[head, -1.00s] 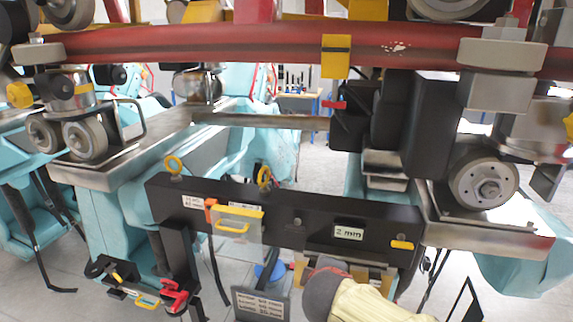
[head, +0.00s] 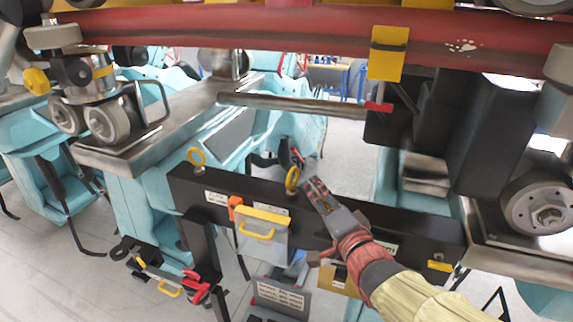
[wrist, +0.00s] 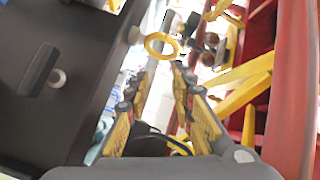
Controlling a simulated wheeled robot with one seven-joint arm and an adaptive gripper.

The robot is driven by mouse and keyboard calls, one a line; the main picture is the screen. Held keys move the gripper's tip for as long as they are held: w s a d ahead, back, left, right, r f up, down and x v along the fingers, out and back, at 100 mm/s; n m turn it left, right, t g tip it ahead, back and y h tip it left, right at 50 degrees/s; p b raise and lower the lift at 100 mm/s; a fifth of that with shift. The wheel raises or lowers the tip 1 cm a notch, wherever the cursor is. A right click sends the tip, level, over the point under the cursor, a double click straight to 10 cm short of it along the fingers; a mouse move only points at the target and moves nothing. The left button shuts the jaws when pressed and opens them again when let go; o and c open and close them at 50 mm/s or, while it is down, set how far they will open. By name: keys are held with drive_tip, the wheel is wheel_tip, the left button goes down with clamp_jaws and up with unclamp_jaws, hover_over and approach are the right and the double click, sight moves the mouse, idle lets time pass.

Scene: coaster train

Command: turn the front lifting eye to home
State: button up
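One lifting eye (head: 196,156) is near the beam's left end. The other lifting eye (head: 292,180) is right of it, with its ring upright, close to my gripper (head: 313,185). I cannot tell which one is called front. In the wrist view, a yellow ring (wrist: 162,46) is just beyond the tips of my gripper (wrist: 160,75), in line with the gap between them. The two yellow-sided fingers are apart with nothing held. Contact with the ring is not clear.
A red rail (head: 250,35) runs across above the beam. A yellow bracket (head: 388,52) hangs from it. A clear plate with a yellow handle (head: 262,233) is on the beam's front. Wheel assemblies (head: 95,100) stand at left. Open space lies beyond the beam.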

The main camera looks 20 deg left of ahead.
drive_tip(key=shift+y, duration=0.8)
drive_tip(key=x, duration=0.4)
drive_tip(key=s+a+p+x, duration=0.1)
drive_tip(key=x, duration=0.3)
drive_tip(key=p+x, duration=0.1)
drive_tip(key=x, duration=0.4)
drive_tip(key=shift+s+a+r, duration=0.2)
drive_tip(key=shift+a, duration=0.25)
drive_tip(key=c, duration=0.3)
drive_tip(key=shift+f, duration=0.1)
drive_tip(key=c, duration=0.3)
clamp_jaws()
